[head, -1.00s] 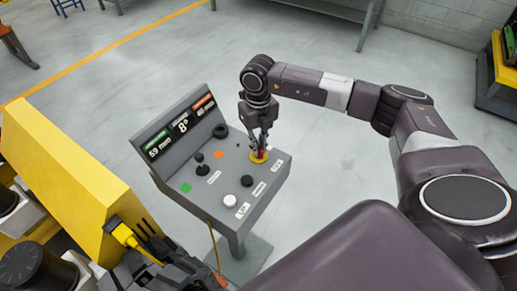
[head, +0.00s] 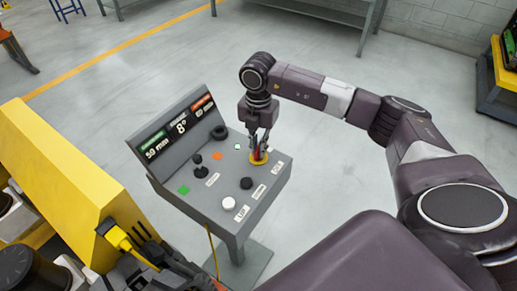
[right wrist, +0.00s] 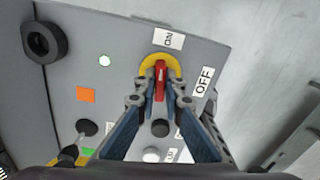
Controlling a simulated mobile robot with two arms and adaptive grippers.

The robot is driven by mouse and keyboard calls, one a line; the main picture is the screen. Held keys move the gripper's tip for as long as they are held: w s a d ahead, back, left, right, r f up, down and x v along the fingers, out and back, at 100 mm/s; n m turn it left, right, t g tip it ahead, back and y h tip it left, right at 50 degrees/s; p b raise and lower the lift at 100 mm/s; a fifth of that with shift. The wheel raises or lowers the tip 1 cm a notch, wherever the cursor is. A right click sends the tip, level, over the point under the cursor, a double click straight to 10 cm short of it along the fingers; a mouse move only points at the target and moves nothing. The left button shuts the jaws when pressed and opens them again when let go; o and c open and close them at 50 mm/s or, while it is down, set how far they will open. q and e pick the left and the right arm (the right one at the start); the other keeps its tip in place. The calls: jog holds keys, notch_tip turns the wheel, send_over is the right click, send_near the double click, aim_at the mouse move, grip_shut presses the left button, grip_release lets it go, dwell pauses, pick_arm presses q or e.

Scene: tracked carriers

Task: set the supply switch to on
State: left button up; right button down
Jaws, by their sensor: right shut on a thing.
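The supply switch is a red handle (right wrist: 160,82) on a yellow round plate (right wrist: 149,67), at the right part of a grey control panel (head: 201,222). In the right wrist view the handle points up toward the ON label (right wrist: 168,39). The OFF label (right wrist: 202,80) lies to the right of the plate. My right gripper (right wrist: 160,98) is shut on the red handle, one finger on each side. In the head view the right gripper (head: 262,146) reaches down to the yellow plate (head: 258,158). I cannot make out my left gripper.
The panel also carries a black joystick (head: 199,165), a black knob (head: 219,132), a white button (head: 229,203), a black button (head: 246,183) and a small pale lamp (right wrist: 104,60). A yellow machine (head: 65,180) stands close at left. The floor behind the panel is clear.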

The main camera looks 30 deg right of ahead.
jog(key=shift+r+m, duration=0.1)
jog(key=shift+m, duration=0.8)
jog(key=c, duration=2)
grip_release()
jog(key=shift+c, duration=0.2)
notch_tip(320, 180, up, 12)
